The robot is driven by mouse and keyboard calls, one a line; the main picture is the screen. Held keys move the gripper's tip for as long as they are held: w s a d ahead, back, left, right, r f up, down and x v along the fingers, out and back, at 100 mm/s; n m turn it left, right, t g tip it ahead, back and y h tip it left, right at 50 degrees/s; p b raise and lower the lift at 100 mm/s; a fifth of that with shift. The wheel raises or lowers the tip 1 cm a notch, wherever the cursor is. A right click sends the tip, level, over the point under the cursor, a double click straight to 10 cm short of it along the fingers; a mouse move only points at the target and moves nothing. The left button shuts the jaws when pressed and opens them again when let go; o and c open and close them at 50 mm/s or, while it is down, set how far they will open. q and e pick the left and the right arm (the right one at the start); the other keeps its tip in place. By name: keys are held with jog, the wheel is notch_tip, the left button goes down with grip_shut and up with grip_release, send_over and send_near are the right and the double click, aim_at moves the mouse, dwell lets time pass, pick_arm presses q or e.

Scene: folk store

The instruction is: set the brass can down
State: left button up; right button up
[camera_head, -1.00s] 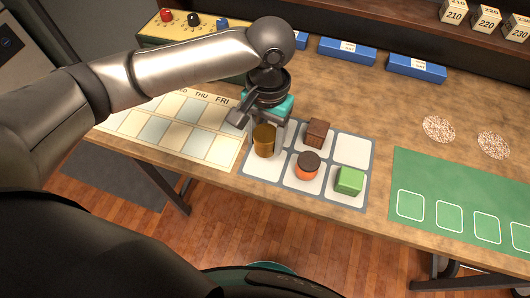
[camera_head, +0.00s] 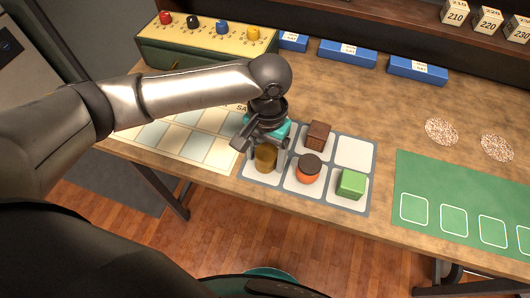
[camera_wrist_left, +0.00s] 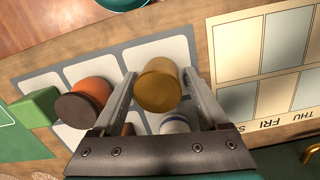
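The brass can (camera_head: 265,159) is upright between the fingers of my left gripper (camera_head: 267,148), at the front left cell of the grey tray with white cells (camera_head: 371,165). In the left wrist view, the fingers (camera_wrist_left: 160,85) stand on either side of the can (camera_wrist_left: 158,86), close against it. I cannot tell whether its base touches the tray. A white, blue-edged round thing (camera_wrist_left: 175,125) shows partly behind the can in the wrist view; the gripper hides it in the head view. My right gripper is out of view.
The tray also holds a brown cube (camera_head: 317,136), an orange jar with dark lid (camera_head: 308,170) and a green block (camera_head: 350,184). Its back right cell is empty. A weekday chart (camera_head: 205,150) lies left, a green mat (camera_head: 450,190) right. A knob box (camera_head: 190,50) stands behind.

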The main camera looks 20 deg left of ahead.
aim_at(267, 148)
pick_arm(q)
jog(key=shift+o, duration=0.9)
jog(key=shift+r, duration=0.1)
notch_tip(267, 148, up, 12)
jog(key=w+p, duration=0.1)
jog(key=p, duration=0.2)
